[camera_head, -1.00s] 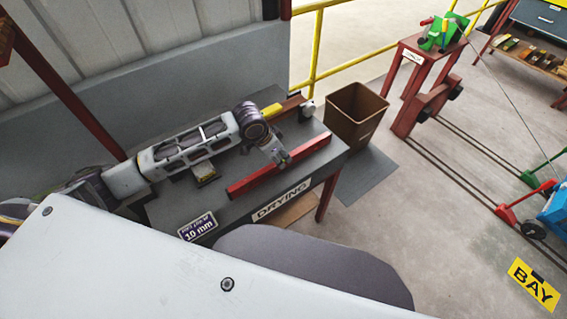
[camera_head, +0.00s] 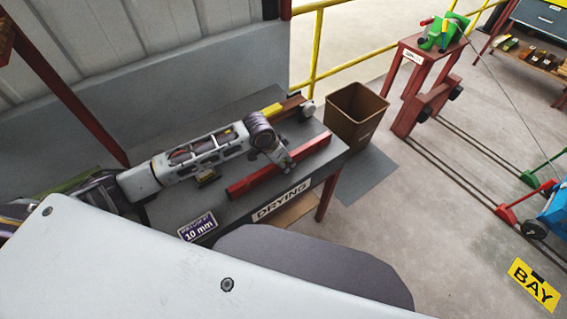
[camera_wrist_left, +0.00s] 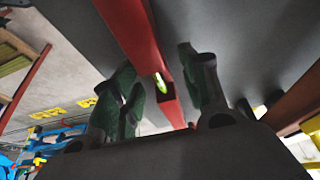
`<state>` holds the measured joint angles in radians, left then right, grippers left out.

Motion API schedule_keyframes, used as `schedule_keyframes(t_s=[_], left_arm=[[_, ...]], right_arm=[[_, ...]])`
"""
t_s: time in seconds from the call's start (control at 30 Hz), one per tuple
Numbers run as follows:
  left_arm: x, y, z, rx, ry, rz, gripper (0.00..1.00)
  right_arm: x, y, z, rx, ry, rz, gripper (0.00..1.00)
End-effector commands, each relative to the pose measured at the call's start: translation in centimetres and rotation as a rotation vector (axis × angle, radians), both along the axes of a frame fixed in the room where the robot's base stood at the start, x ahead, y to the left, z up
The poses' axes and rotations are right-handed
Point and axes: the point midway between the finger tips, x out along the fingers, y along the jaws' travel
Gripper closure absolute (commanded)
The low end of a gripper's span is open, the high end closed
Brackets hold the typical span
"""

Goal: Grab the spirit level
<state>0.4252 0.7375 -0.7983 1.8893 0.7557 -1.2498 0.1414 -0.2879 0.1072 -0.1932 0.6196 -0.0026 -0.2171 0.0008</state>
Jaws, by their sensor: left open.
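The spirit level (camera_head: 250,182) is a long red bar lying on the grey table marked DRYING. In the left wrist view the red bar (camera_wrist_left: 132,35) runs down between the fingers and shows a yellow-green vial. My left gripper (camera_head: 286,165) points down at the bar's middle-right part in the head view and hides a little of it. In the left wrist view my left gripper (camera_wrist_left: 165,90) is open, with one finger on each side of the bar. I cannot tell whether the fingers touch it. My right gripper is in neither view.
A brown bar with a yellow block (camera_head: 272,110) and a white knob (camera_head: 307,108) lie behind my gripper. A small dark and yellow item (camera_head: 207,177) sits left of the level. A brown bin (camera_head: 355,115) stands beyond the table's right end. A grey wall stands behind.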

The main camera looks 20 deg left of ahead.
Motion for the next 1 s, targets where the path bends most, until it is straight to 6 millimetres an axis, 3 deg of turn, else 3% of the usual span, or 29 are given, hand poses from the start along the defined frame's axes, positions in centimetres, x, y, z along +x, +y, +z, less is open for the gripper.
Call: schedule_keyframes(t_s=[0.1, 0.43, 1.0], left_arm=[[0.00, 0.01, 0.02, 0.000, 0.000, 0.000, 0.58], [-0.01, 0.02, 0.01, 0.000, 0.000, 0.000, 1.00], [0.10, -0.01, 0.81, -0.001, -0.003, 0.000, 1.00]], right_arm=[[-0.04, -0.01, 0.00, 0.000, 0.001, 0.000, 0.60], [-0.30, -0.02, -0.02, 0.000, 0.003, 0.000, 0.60], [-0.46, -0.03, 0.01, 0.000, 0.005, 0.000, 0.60]])
